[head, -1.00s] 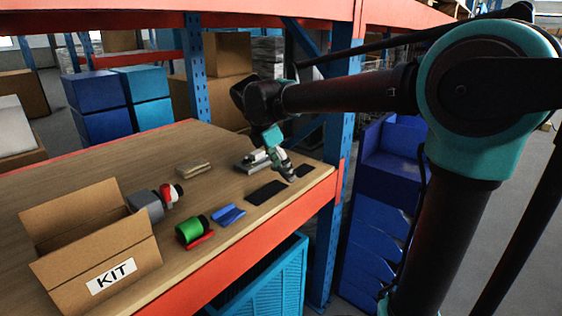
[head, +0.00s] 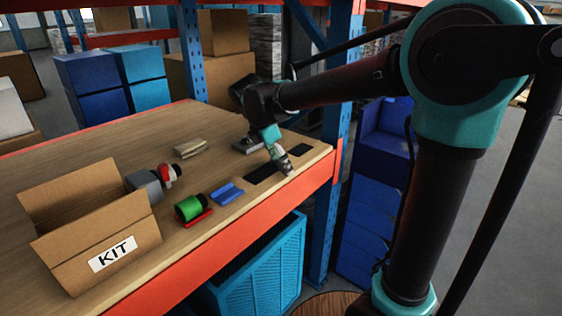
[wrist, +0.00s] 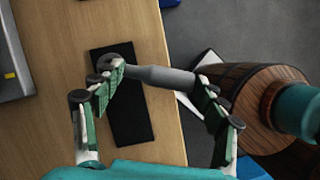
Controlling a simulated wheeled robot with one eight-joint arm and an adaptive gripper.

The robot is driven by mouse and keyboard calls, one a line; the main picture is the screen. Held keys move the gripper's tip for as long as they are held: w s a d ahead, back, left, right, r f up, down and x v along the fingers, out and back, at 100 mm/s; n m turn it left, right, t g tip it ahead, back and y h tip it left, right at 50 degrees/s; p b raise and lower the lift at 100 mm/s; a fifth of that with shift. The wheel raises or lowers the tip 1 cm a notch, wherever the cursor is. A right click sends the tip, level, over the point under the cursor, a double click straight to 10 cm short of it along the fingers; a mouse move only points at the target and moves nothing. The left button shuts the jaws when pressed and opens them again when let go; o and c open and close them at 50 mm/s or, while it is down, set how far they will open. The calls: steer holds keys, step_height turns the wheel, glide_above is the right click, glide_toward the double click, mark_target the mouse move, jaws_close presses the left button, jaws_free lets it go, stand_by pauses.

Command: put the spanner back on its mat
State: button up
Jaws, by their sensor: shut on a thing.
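The grey spanner (wrist: 160,75) lies across my gripper (wrist: 158,80) in the wrist view, between the two fingertips. Its ring end is at the left finger and its shaft runs to the right finger. My gripper is shut on it, above the table's front edge. A dark mat (wrist: 128,110) lies on the table below, under the spanner's left part; the shaft reaches past the table edge. In the head view my gripper (head: 284,164) is beside the long dark mat (head: 262,174). The spanner cannot be made out there. A smaller dark mat (head: 299,150) lies behind it.
A rack post (head: 335,150) stands close on the right. A wooden barrel (wrist: 235,92) is beyond the table edge.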

steer(key=shift+f, duration=0.6)
steer(key=o, duration=1.4)
steer(key=shift+o, duration=0.2)
steer(key=shift+r, duration=0.1)
steer(key=v, duration=1.1)
steer(key=d+f+m, duration=0.1)
steer(key=d+f, duration=0.1)
steer(key=d+f+m, duration=0.1)
steer(key=d+m, duration=0.1)
steer(key=d+f+m, duration=0.1)
steer(key=d+f, duration=0.1)
steer(key=shift+d+f+m+y, duration=0.3)
steer(key=shift+d+y, duration=0.1)
steer(key=s+d+f+m+t+y, duration=0.1)
steer(key=s+d+f+m, duration=0.5)
steer(key=d+f+m, duration=0.3)
steer(key=s+d+f+m+t+y, duration=0.1)
steer(key=s+d+f+m+y, duration=0.1)
steer(key=s+d+f+m, duration=0.4)
steer(key=d+f+m, duration=0.3)
steer(key=f, duration=0.2)
steer(key=shift+s+d+f+m, duration=0.3)
steer(key=shift+d+f, duration=0.05)
